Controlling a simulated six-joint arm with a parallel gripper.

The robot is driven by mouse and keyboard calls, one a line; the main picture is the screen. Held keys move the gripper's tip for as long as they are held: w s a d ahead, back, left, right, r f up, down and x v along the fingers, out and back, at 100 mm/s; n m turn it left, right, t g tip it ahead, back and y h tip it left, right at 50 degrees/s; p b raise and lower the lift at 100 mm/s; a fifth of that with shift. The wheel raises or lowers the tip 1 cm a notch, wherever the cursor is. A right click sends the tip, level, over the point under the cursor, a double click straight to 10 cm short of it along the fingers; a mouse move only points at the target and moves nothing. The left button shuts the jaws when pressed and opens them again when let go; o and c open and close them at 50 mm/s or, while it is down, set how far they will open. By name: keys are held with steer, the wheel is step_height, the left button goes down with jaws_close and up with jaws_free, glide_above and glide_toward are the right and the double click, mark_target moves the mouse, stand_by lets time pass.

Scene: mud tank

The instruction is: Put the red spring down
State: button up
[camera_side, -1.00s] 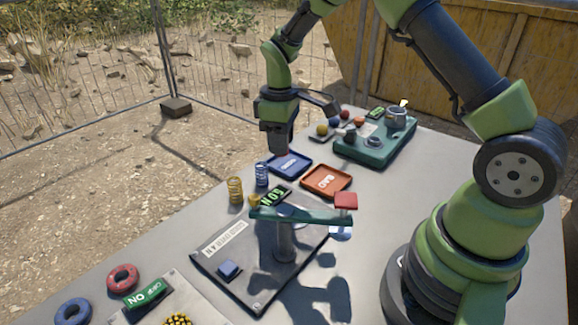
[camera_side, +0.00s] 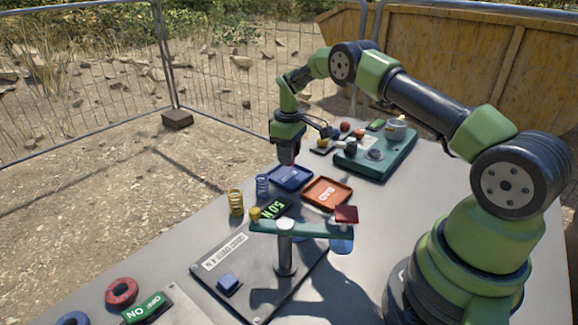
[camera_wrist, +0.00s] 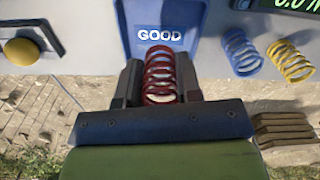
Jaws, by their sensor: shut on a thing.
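The red spring (camera_wrist: 160,74) stands between the two fingers of my gripper (camera_wrist: 160,88) in the wrist view, with its coils upright in the picture. My gripper is shut on it. In the side view my gripper (camera_side: 287,160) hangs just above the back edge of the blue tray (camera_side: 291,177). The spring is hard to make out there. In the wrist view the blue tray marked GOOD (camera_wrist: 135,40) lies just beyond the spring. I cannot tell if the spring touches it.
The orange BAD tray (camera_side: 327,192) lies beside the blue one. A blue spring (camera_side: 262,186) and a yellow spring (camera_side: 236,203) stand near the table edge. A green balance beam (camera_side: 300,230) and a green fixture (camera_side: 375,155) are nearby.

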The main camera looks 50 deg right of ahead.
steer(key=shift+f, duration=1.9)
steer(key=shift+f, duration=0.15)
steer(key=o, duration=1)
